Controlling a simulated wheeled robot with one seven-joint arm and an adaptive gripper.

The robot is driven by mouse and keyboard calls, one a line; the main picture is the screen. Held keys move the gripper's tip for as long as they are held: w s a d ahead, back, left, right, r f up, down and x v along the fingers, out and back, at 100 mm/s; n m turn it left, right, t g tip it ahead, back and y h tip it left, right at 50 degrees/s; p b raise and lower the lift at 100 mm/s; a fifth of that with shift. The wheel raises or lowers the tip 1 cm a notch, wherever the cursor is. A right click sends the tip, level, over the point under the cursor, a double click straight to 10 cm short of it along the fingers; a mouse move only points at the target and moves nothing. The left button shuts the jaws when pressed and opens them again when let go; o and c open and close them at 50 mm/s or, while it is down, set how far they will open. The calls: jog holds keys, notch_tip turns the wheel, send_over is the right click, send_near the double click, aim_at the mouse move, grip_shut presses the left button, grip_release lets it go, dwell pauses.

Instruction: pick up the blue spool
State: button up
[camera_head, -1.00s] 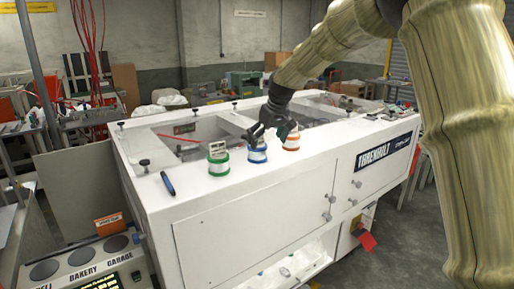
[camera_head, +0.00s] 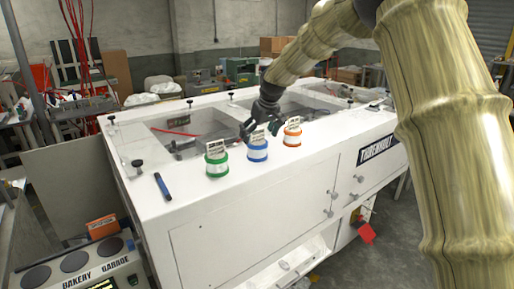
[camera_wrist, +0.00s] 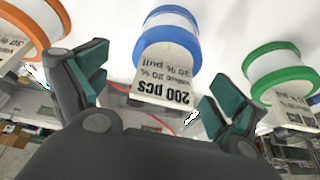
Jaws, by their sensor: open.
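The blue spool (camera_head: 257,151) stands upright on the front rim of the white machine, between a green spool (camera_head: 216,165) and an orange spool (camera_head: 292,136). It is white with blue edges and has a printed paper tag. My gripper (camera_head: 260,128) is open just behind it and partly overlaps its tag in the head view. In the wrist view the blue spool (camera_wrist: 170,38) lies ahead of the gap between my open fingers (camera_wrist: 152,98), with its tag hanging toward that gap.
The green spool (camera_wrist: 285,72) and orange spool (camera_wrist: 32,30) flank the blue one closely in the wrist view. A blue pen-like object (camera_head: 162,186) lies left on the white machine top (camera_head: 190,200). Behind the spools are recessed, clear-covered openings. Black knobs stand on the rim.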

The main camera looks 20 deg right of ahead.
aim_at(257, 139)
jog(key=shift+a+f+p, duration=0.25)
jog(key=shift+f+p, duration=0.2)
jog(key=shift+p, duration=0.25)
jog(key=shift+p+x, duration=0.75)
jog(key=shift+x, duration=1.1)
jog(key=c, duration=1.2)
